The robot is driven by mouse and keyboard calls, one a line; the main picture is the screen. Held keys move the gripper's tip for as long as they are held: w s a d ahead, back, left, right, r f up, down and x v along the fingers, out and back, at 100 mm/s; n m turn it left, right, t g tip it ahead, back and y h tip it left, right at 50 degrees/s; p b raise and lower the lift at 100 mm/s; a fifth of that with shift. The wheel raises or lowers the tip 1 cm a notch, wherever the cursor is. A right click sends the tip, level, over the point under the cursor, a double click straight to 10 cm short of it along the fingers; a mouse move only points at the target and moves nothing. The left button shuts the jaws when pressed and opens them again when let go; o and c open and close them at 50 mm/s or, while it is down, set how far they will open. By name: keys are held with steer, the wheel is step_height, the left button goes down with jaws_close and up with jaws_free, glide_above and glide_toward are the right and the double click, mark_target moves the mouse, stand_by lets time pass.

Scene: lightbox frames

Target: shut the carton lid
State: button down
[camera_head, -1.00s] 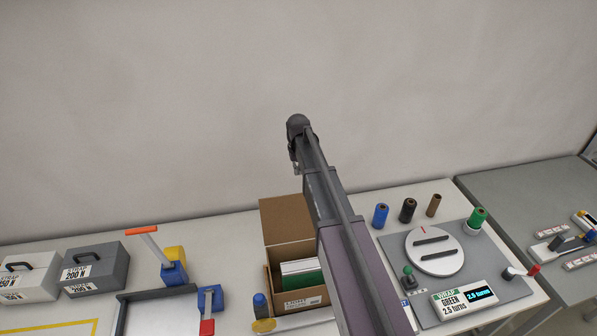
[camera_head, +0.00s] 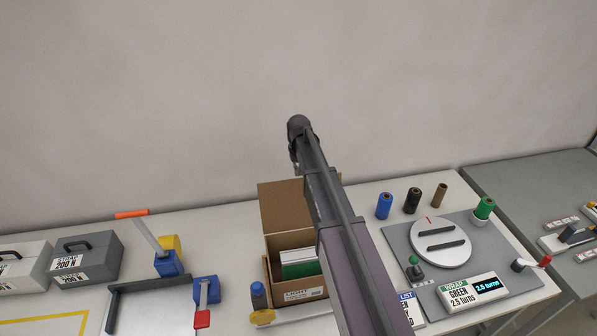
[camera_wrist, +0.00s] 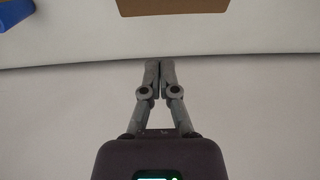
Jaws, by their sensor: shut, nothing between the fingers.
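The carton (camera_head: 301,294) is a brown box on the white table, with its lid (camera_head: 284,208) standing up open at the back. White and green items (camera_head: 300,267) lie inside it. My arm crosses in front of the carton's right side and hides part of it. In the wrist view, my gripper (camera_wrist: 160,64) is shut and empty, its fingertips together. A brown cardboard piece (camera_wrist: 172,7), likely the lid, shows at the top edge of that view, apart from the fingertips.
A grey wrap station (camera_head: 395,240) with a round turntable (camera_head: 440,250) stands right of the carton. Blue (camera_head: 384,206), black (camera_head: 412,201) and brown (camera_head: 439,195) rolls stand behind it. Grey toolboxes (camera_head: 92,255), a tray and blue clamps (camera_head: 207,290) are at left.

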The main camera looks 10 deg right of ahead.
steer(key=shift+s+r+p, duration=0.25)
steer(key=shift+s+p, duration=0.1)
steer(key=shift+s, duration=0.6)
steer(key=shift+s+r+p, duration=0.2)
steer(key=shift+s+p, duration=0.15)
steer(key=shift+s, duration=0.6)
steer(key=shift+s, duration=0.2)
